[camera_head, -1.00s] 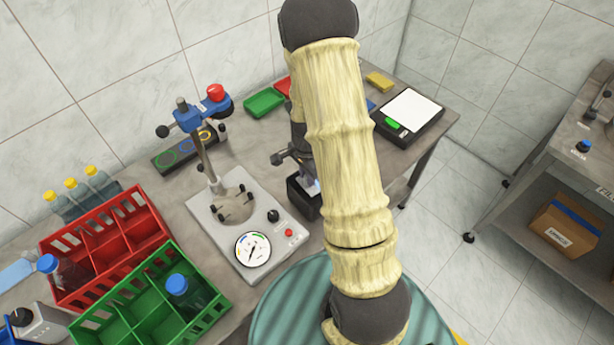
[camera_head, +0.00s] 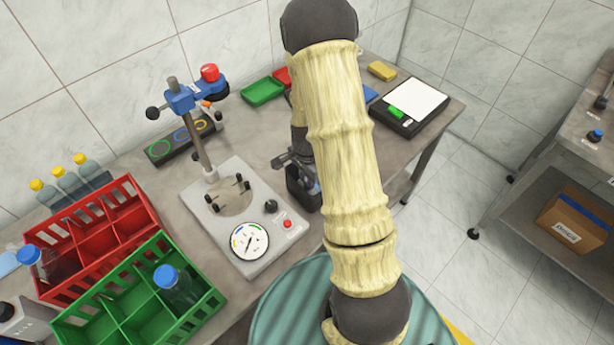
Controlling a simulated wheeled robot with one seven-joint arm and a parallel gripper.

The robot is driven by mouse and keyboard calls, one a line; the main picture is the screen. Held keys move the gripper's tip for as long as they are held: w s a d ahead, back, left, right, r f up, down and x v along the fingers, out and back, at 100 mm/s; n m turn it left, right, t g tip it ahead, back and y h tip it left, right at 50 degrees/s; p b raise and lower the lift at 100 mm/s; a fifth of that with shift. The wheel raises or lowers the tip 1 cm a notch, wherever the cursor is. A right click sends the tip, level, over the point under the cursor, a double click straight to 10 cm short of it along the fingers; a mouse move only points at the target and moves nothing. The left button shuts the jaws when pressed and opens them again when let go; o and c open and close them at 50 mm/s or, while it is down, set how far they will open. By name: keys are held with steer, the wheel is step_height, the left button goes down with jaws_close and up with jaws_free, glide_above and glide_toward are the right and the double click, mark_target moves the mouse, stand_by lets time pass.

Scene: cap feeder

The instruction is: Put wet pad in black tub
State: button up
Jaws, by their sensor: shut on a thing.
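The black tub (camera_head: 299,199) stands on the bench to the right of the grey test stand, partly hidden behind my arm. My gripper (camera_head: 308,180) points down at the tub's opening, mostly covered by my own forearm. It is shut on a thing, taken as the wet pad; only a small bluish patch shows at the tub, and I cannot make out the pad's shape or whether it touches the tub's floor.
The grey stand (camera_head: 262,232) with its blue clamp (camera_head: 183,98) is close left of the tub. Red (camera_head: 66,238) and green (camera_head: 112,327) crates stand front left. Green tray (camera_head: 262,91), yellow block (camera_head: 382,70) and scale (camera_head: 434,104) lie at the back.

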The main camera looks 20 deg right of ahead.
steer(key=shift+f+b, duration=0.9)
steer(key=shift+f, duration=0.65)
steer(key=shift+s+f, duration=0.1)
steer(key=shift+f, duration=0.05)
jaws_close()
steer(key=o, duration=1.4)
jaws_free()
step_height(320, 180, up, 10)
steer(key=p, duration=0.8)
